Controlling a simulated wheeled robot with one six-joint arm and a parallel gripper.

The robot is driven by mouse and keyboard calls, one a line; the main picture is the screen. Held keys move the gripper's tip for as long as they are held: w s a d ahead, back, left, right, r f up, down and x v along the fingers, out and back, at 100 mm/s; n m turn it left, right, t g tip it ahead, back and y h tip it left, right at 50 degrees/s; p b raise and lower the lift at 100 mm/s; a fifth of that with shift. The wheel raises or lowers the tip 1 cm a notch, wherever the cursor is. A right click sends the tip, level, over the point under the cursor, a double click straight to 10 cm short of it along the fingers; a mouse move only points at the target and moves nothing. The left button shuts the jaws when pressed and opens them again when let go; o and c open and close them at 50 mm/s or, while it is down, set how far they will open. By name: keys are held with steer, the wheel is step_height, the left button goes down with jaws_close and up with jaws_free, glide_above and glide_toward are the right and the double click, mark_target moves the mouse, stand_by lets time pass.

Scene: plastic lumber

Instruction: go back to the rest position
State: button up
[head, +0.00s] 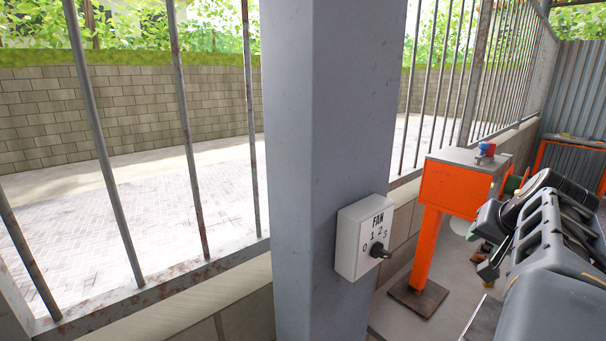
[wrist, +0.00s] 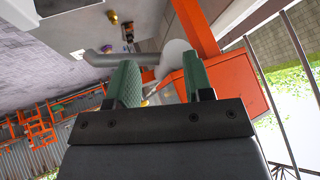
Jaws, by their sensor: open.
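My gripper (wrist: 160,62) shows in the wrist view with its two green-lined fingers apart and nothing visible between them. In the head view my dark grey arm is folded at the right edge, and its fingers are mostly hidden there. A white fan switch box (head: 361,237) with the marks 0, 1, 2 and 3 is fixed to the grey column (head: 325,130). Its black knob (head: 379,251) points to the lower right. My arm is to the right of the box, clear of it.
An orange pedestal (head: 428,250) with a red and blue item (head: 485,151) on top stands behind my arm. Its orange also fills part of the wrist view (wrist: 228,88). Barred windows (head: 180,130) line the wall. An orange-framed table (head: 575,143) stands at the far right.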

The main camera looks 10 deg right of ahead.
steer(key=s+a+f+n+g+y, duration=0.1)
steer(key=a+f+n, duration=0.2)
steer(key=a+f, duration=0.3)
steer(key=s+a+f+n+g+y, duration=0.1)
steer(key=a+f+n, duration=0.2)
steer(key=a, duration=1)
steer(key=s+a+f+n+g+y, duration=0.1)
steer(key=a+f+n, duration=0.2)
steer(key=a+f, duration=0.7)
steer(key=shift+a+n+g, duration=0.15)
steer(key=shift+n+g, duration=0.15)
